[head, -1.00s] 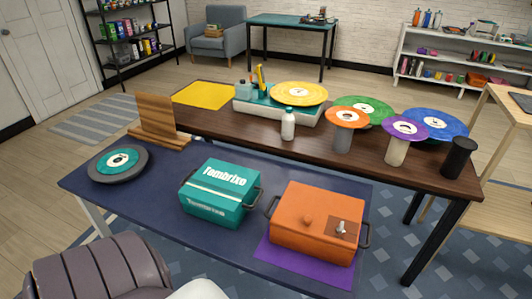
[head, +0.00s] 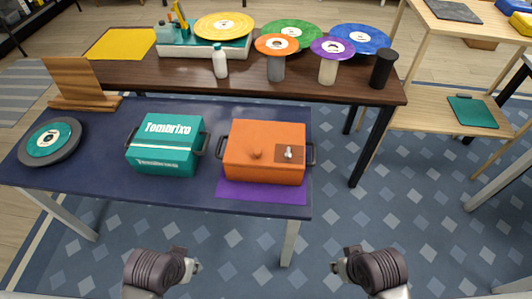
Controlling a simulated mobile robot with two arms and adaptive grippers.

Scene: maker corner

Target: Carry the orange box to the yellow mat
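The orange box (head: 256,165) sits on a purple mat (head: 232,191) at the right end of the dark blue table, with a dark handle on each side. The yellow mat (head: 120,43) lies flat and bare at the far left of the brown table behind. My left gripper (head: 194,267) and my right gripper (head: 337,266) are low in the head view, in front of the blue table and apart from the box. Both are small and turned so that their finger opening is unclear. Neither touches the box.
A teal box (head: 165,155) stands just left of the orange box on the blue table (head: 100,135). A teal record on a dark disc (head: 49,142) and a wooden stand (head: 76,80) are further left. A white bottle (head: 220,62) and records on cylinders crowd the brown table (head: 185,75).

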